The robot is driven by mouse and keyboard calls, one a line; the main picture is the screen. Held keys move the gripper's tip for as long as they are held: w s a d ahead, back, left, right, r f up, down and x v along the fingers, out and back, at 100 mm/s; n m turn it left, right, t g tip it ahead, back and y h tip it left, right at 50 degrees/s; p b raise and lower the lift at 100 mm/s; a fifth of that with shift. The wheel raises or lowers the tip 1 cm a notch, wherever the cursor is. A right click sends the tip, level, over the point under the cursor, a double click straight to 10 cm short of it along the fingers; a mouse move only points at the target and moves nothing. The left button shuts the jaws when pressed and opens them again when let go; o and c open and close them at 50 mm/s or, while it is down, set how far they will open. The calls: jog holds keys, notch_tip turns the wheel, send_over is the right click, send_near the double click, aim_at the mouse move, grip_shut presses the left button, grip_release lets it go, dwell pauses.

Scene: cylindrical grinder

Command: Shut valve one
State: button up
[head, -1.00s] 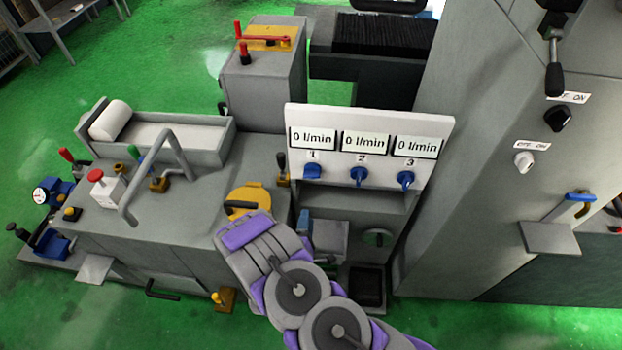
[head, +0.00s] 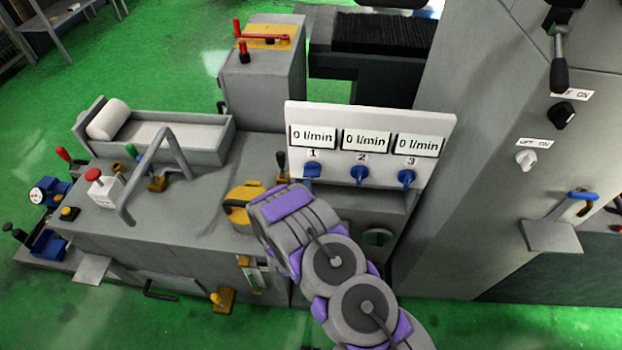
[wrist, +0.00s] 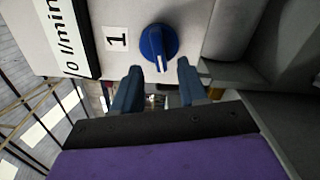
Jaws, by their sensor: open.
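Valve one is a blue knob (head: 312,170) under the label 1 on the white panel (head: 445,125). Its display above reads 0 l/min. In the wrist view the blue knob (wrist: 158,46) sits just beyond my fingertips, near the middle, with the label 1 to its left. My gripper (wrist: 158,75) is open, with one dark blue finger on each side of the knob's lower edge and nothing between them. Whether a finger touches the knob I cannot tell.
Knob two (head: 359,174) and knob three (head: 406,178) sit to the right on the same panel, both displays at 0 l/min. A black-handled lever (head: 281,166) stands close left of the panel. A yellow round part (head: 240,208) lies left of my arm.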

aim_at(311, 177)
jog(key=shift+w+d+b, duration=0.15)
jog(key=shift+w, duration=1.35)
jog(key=shift+w+d+b, duration=0.1)
jog(key=shift+w+b, duration=0.05)
jog(key=shift+w, duration=1.35)
jog(key=shift+a, duration=0.1)
jog(key=shift+c, duration=1.4)
grip_shut()
